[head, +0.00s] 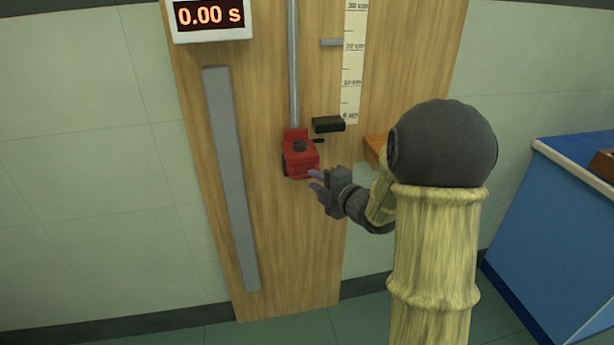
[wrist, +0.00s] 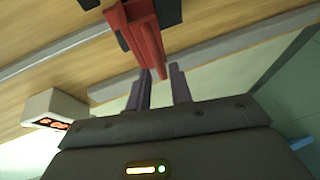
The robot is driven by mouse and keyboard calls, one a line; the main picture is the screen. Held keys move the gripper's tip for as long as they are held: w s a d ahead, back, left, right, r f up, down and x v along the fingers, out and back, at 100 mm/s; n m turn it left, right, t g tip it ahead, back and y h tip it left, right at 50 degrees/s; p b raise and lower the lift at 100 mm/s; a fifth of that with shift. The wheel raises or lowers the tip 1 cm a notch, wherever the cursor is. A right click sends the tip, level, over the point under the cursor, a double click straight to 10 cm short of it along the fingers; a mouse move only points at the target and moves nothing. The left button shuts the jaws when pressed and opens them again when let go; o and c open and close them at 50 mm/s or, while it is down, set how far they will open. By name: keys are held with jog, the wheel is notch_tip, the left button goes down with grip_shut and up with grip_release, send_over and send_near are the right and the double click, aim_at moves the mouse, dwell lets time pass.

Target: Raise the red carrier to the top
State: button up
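The red carrier (head: 300,157) sits low on a vertical metal rail (head: 293,70) fixed to a wooden board. My gripper (head: 315,181) is just below and to the right of the carrier, its two purple-grey fingers apart. In the wrist view the fingers (wrist: 159,76) are open, and the narrow red end of the carrier (wrist: 146,38) reaches down to the gap between the fingertips. I cannot tell whether either finger touches it.
A ruled scale (head: 352,60) runs up the board right of the rail, with a small black block (head: 328,124) near its foot. A grey strip (head: 230,180) is at left. A timer (head: 209,15) reads 0.00 s. A blue bench (head: 560,230) stands at right.

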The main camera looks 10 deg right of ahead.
aim_at(307, 176)
jog(key=shift+x, duration=2.35)
grip_shut()
